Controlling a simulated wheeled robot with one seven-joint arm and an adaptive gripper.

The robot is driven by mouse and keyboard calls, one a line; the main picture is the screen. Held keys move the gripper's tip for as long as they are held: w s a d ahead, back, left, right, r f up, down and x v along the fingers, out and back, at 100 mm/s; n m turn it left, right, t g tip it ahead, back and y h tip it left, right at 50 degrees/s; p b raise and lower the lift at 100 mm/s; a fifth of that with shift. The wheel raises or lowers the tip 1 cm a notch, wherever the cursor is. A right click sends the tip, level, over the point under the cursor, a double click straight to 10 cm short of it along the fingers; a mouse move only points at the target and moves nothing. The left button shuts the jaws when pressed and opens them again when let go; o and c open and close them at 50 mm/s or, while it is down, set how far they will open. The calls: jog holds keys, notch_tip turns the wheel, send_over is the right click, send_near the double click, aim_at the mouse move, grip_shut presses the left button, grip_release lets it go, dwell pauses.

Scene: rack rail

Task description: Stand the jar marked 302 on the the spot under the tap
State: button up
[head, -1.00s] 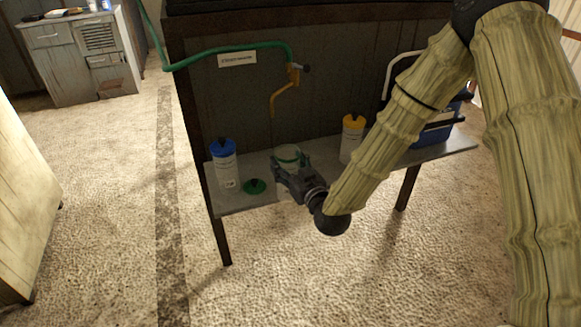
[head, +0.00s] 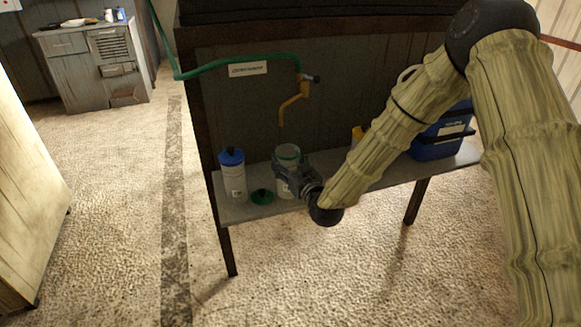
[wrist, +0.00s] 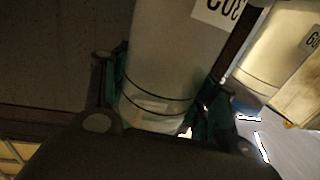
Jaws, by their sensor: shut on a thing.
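The yellow tap (head: 291,103) hangs above on the panel, fed by a green hose. Whether the jar's base touches the shelf (head: 330,200) is hidden. The marked spot is not clearly visible.
A blue-capped bottle (head: 232,178) and a flat green disc (head: 262,197) are on the shelf left of the jar. A yellow-capped bottle (head: 358,134) is mostly hidden behind my arm. A blue bin (head: 440,145) stands at the right end.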

jog(key=shift+d+b+x, duration=0.2)
jog(key=shift+b+x, duration=0.15)
jog(key=shift+x, duration=1.25)
jog(key=shift+d+b+x, duration=0.2)
jog(key=shift+b+x, duration=0.1)
jog(key=shift+x, duration=1.3)
jog(key=shift+w+f, duration=0.15)
jog(key=shift+f+b, duration=0.35)
jog(key=shift+f, duration=0.25)
jog(key=o, duration=1.4)
jog(key=shift+o, duration=0.2)
